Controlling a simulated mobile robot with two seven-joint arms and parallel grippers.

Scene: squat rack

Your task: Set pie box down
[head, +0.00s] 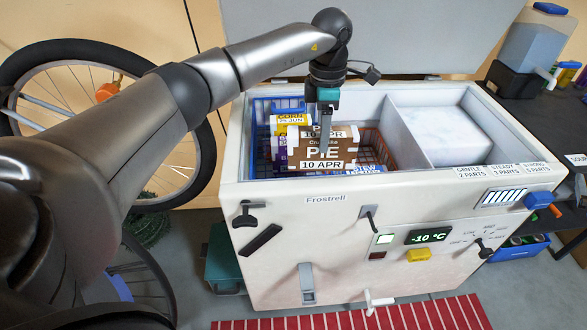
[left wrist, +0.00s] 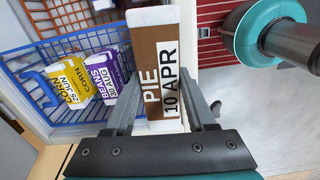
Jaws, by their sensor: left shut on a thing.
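The brown and white pie box (head: 322,155), labelled PIE 10 APR, hangs in my left gripper (head: 326,104) over the left part of the open chest freezer (head: 330,205). In the left wrist view the pie box (left wrist: 157,70) sits between the two fingers (left wrist: 158,110), which are shut on it. Yellow corn boxes (left wrist: 66,82) and a purple beans box (left wrist: 104,72) lie in the blue wire basket (left wrist: 75,45). An orange wire basket (head: 380,150) is partly behind the pie box. Whether the pie box touches anything below is hidden. My right gripper is not in view.
The freezer's right compartment holds a pale, frosty block (head: 437,130). The raised lid (head: 420,35) stands behind. A bicycle wheel (head: 60,85) is at left, a dark bench (head: 540,110) at right, and a red striped mat (head: 400,315) in front.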

